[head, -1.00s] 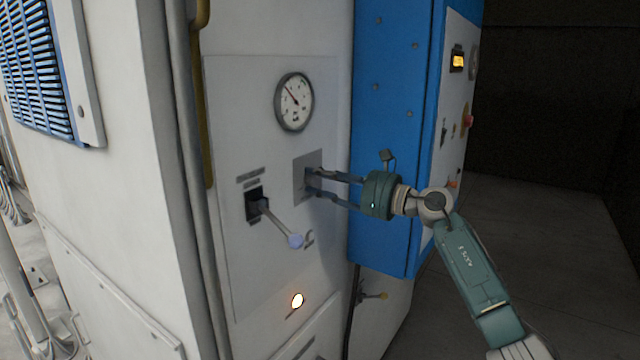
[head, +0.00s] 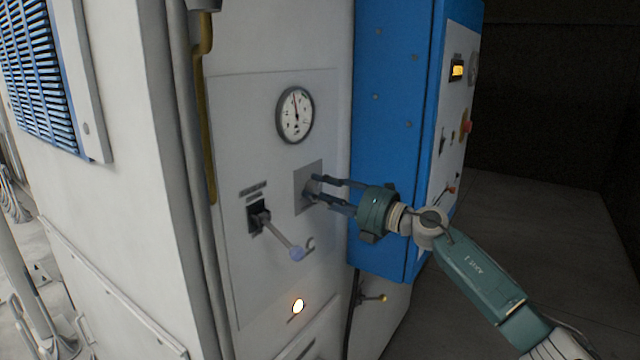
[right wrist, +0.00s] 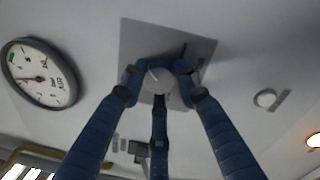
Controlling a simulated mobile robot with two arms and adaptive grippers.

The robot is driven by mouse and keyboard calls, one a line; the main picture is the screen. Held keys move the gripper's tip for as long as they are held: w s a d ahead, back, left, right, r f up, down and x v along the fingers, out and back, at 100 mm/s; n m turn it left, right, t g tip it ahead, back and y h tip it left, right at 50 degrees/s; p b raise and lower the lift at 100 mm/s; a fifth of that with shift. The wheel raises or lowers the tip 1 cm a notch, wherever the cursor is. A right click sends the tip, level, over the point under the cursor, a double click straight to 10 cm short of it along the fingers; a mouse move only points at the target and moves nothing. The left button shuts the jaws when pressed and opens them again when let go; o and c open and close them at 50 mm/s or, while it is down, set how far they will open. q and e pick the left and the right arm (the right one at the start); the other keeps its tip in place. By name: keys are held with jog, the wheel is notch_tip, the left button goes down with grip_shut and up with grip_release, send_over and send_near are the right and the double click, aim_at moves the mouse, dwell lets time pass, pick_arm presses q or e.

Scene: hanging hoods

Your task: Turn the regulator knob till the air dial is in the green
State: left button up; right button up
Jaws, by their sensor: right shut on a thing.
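The air dial (head: 295,115) is a round white gauge on the grey panel. Its needle points nearly straight up, slightly left; the small green mark is at the upper right, and the needle is outside it. The dial also shows turned sideways in the right wrist view (right wrist: 40,75). The regulator knob (right wrist: 158,80) is a small round grey knob on a square plate (head: 301,199). My right gripper (head: 314,189) is shut on the knob, its three blue fingers around it. In the head view the fingers mostly hide the knob. My left gripper is not in view.
A lever (head: 277,234) with a pale blue ball end sticks out left of and below the knob. A lit lamp (head: 298,306) is lower on the panel. A blue cabinet (head: 392,140) juts out close to the right arm. Open floor lies at the right.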

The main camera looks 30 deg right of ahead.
jog(key=shift+d+r+m+p, duration=0.1)
jog(key=shift+r+m+p, duration=0.1)
jog(key=shift+m+p, duration=1.1)
jog(key=shift+m+h, duration=0.3)
jog(key=shift+m, duration=0.1)
jog(key=o, duration=0.9)
jog(key=shift+o, duration=1.3)
jog(key=shift+f, duration=0.15)
jog(key=shift+s, duration=0.1)
jog(key=shift+s+d+f, duration=0.1)
jog(key=shift+s+f, duration=0.05)
jog(key=shift+s, duration=0.1)
jog(key=v, duration=1.1)
jog(key=shift+d, duration=0.15)
